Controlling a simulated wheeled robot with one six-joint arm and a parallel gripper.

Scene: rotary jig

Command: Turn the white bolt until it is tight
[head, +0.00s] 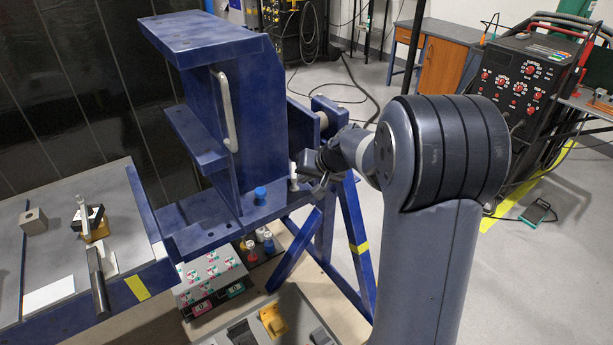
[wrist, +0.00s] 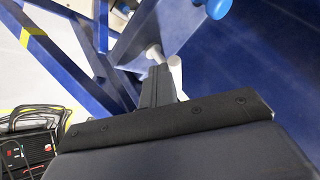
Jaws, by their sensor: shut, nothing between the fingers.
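The white bolt (head: 294,177) stands upright on the blue jig's lower plate, near its right end, in the head view. In the wrist view the white bolt (wrist: 175,66) shows just beyond my fingertips, partly hidden by them. My gripper (head: 308,168) is right beside the bolt, on its right side in the head view. In the wrist view my gripper (wrist: 158,72) has its fingers shut together with nothing between them. I cannot tell whether the fingers touch the bolt.
A blue knob (head: 260,195) stands on the same plate, left of the bolt. A workbench (head: 45,255) with small parts is at left. Open floor lies right of the jig.

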